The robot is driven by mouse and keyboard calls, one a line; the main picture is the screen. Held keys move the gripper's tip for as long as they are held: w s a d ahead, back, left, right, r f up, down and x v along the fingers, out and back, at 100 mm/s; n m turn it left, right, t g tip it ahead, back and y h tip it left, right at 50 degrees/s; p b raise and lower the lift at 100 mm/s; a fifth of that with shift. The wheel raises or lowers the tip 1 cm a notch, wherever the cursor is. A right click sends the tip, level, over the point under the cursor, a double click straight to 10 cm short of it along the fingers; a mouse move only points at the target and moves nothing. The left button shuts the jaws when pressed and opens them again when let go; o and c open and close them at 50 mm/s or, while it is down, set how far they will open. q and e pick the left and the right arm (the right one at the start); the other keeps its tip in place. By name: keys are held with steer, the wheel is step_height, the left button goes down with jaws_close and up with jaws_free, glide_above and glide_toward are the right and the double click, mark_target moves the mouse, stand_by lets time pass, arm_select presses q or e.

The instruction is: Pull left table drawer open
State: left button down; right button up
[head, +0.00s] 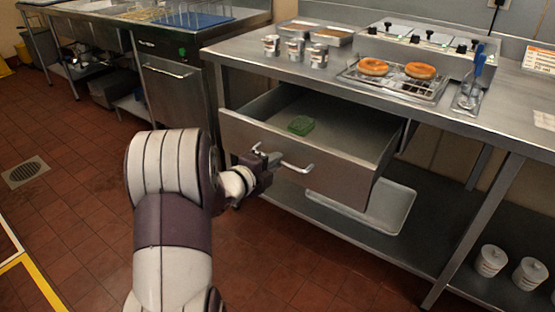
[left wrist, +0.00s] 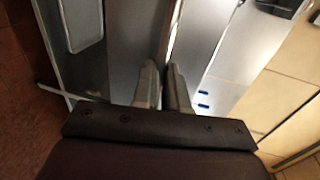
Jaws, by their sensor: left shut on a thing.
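The left table drawer (head: 335,171) is a steel drawer under the steel counter, and it stands pulled well out in the head view. A green item (head: 301,125) lies inside it. Its bar handle (head: 298,168) runs along the front. My left gripper (head: 268,160) is at the left part of the handle, shut on it. In the left wrist view the two fingers (left wrist: 163,88) point toward the drawer, close together; the handle between them is hard to make out. My right gripper is not in view.
The steel counter (head: 480,119) holds metal cups (head: 294,50), two doughnuts on a rack (head: 397,85) and blue-handled tongs (head: 477,73). A tray (head: 393,211) lies on the lower shelf, with white canisters (head: 489,260) to the right. The tiled floor in front is clear.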

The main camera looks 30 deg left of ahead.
arm_select(q)
steer(key=shift+v, duration=0.9)
steer(key=shift+f, duration=0.25)
steer(key=c, duration=1.2)
jaws_free()
steer(key=p+v, duration=0.2)
steer(key=v, duration=1)
steer(key=shift+s+a+r, duration=0.1)
steer(key=shift+s+a, duration=0.05)
steer(key=shift+s, duration=0.2)
